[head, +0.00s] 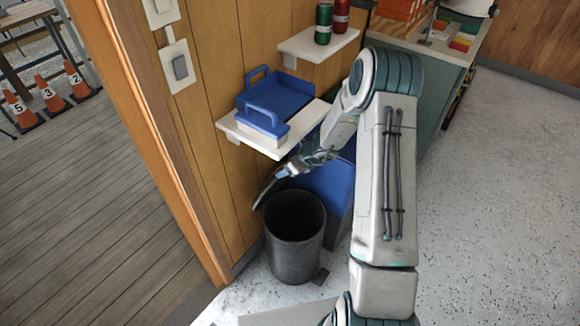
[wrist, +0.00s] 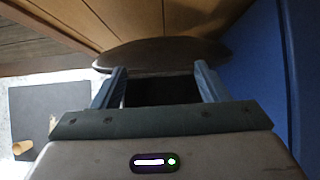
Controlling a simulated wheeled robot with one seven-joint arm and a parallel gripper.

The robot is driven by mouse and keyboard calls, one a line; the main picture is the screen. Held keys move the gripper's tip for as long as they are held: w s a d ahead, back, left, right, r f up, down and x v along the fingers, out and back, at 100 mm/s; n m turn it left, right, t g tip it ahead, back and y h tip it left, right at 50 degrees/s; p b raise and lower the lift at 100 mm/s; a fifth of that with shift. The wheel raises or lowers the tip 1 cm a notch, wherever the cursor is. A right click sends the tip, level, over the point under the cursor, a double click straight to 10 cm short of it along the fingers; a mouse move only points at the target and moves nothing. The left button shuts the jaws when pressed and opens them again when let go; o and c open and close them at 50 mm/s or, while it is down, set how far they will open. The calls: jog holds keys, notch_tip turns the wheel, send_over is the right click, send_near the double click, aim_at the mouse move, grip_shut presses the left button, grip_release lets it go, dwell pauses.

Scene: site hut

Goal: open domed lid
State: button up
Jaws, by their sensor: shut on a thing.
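A dark grey round bin (head: 294,250) stands on the floor by the wooden wall, its top open and its inside in view. Its domed lid (head: 267,190) shows as a thin dark edge, tilted up at the bin's wall side. In the wrist view the lid (wrist: 160,53) is a dark curved plate beyond the fingertips. My gripper (head: 286,172) is at the lid, above the bin's back rim. In the wrist view its two fingers (wrist: 160,88) stand apart with a dark part of the lid between them. The exact grip spot is hard to make out.
A white shelf (head: 229,126) with a blue carrier (head: 275,98) sits on the wall just above my gripper. A blue box (head: 327,184) stands right behind the bin. A higher shelf (head: 300,47) holds a green and a red can. Floor to the right is clear.

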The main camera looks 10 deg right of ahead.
jog(key=o, duration=1.4)
jog(key=shift+a+f, duration=0.1)
jog(key=shift+a, duration=0.05)
jog(key=s+d+r+b, duration=0.1)
jog(key=s+d+b, duration=0.1)
jog(key=s+d, duration=0.6)
jog(key=shift+s+d+b, duration=0.4)
jog(key=shift+s, duration=0.3)
